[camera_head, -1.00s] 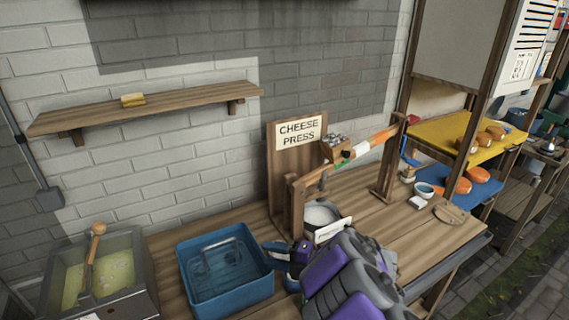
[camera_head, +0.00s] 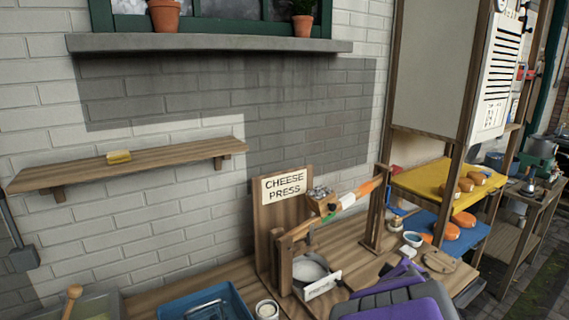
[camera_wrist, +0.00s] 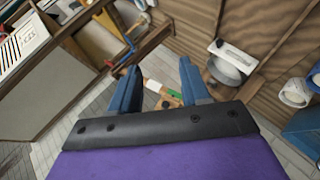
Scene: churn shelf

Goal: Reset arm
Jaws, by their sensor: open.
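My arm (camera_head: 395,303), purple and grey, shows at the bottom of the head view, in front of the bench with the cheese press. My gripper (camera_wrist: 158,80) shows in the wrist view with its two blue fingers spread apart and nothing between them. Beyond the fingers lies the press lever (camera_wrist: 165,90) with its white and green bands, apart from them as far as I can tell. In the head view the fingers are hidden or cannot be made out. The wooden cheese press (camera_head: 270,225) stands upright, with a pale round pot (camera_head: 309,269) under its lever.
A blue tub (camera_head: 205,302) and a white cup (camera_head: 267,309) stand on the bench left of the press. Right is a rack with orange loaves on a yellow tray (camera_head: 425,180). A windowsill (camera_head: 210,42) holds pots.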

